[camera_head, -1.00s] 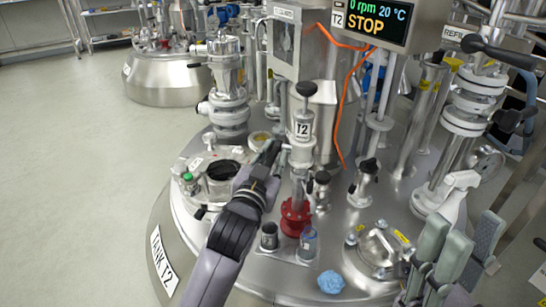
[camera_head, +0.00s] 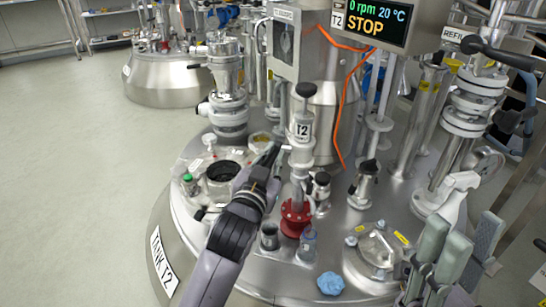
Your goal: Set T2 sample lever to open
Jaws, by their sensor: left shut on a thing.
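The T2 sample valve (camera_head: 301,155) stands upright on the tank lid, with a black knob on top, a white T2 label and a red flange at its foot. My left gripper (camera_head: 270,153) is at the left side of the valve body, just below the label. It is shut on a small part there, which I take to be the sample lever; the fingers hide most of it.
A steel cup (camera_head: 269,236) and a small bottle (camera_head: 307,243) stand by the red flange. A blue cloth (camera_head: 331,284) lies in front. The display (camera_head: 372,22) reads STOP, and an orange cable (camera_head: 345,95) hangs behind. A black-rimmed port (camera_head: 222,171) is left of my gripper.

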